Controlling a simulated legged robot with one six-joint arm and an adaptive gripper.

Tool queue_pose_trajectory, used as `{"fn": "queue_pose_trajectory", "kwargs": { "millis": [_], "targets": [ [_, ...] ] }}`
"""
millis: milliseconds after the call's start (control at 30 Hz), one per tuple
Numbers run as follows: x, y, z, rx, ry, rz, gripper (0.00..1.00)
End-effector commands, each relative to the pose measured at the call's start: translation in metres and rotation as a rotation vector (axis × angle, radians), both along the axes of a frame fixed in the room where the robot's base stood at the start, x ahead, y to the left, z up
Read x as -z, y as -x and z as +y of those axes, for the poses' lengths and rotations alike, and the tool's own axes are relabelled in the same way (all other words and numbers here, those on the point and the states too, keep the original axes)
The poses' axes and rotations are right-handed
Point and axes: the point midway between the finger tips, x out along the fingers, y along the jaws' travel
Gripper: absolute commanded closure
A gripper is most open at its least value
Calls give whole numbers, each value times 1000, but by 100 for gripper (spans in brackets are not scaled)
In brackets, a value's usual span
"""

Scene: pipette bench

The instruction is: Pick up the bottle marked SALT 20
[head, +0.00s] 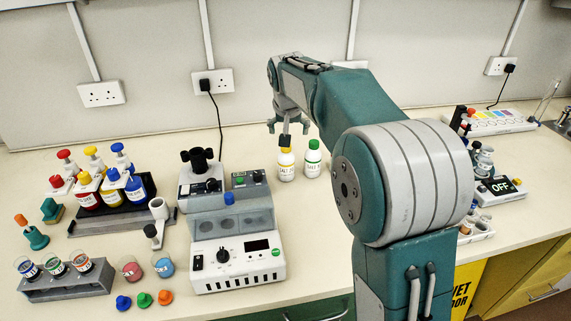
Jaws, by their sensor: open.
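Two small white bottles stand upright side by side at the back of the bench in the head view. One is a bottle with a yellow cap (286,169); the other is a bottle with a green cap (313,165) just to its right. Both have printed labels, but the print is too small to tell surely which reads SALT 20. My gripper (287,128) is open and empty, pointing down above the yellow-capped bottle. A finger overlaps the top of that cap in the picture; I cannot tell whether they touch.
A grey-white instrument (237,262) stands left of the bottles, near the front. A rack of red, yellow and blue bottles (110,190) is farther left. A box marked OFF (499,188) is at right. Clear bench lies in front of the bottles.

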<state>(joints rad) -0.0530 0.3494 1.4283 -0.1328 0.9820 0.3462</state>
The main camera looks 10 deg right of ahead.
Motion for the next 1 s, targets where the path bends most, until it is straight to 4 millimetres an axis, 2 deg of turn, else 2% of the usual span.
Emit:
{"fn": "queue_pose_trajectory", "kwargs": {
  "millis": [33,100,200,467,700,867,1000],
  "targets": [
    [9,-13,1,8,0,5,0],
    [17,-26,3,18,1,6,0],
    [25,-38,4,29,1,8,0],
    [41,-49,3,35,1,10,0],
    [76,-63,-2,35,1,10,0],
    [87,-67,-3,35,1,10,0],
    [105,-73,-8,35,1,11,0]
  ]
}}
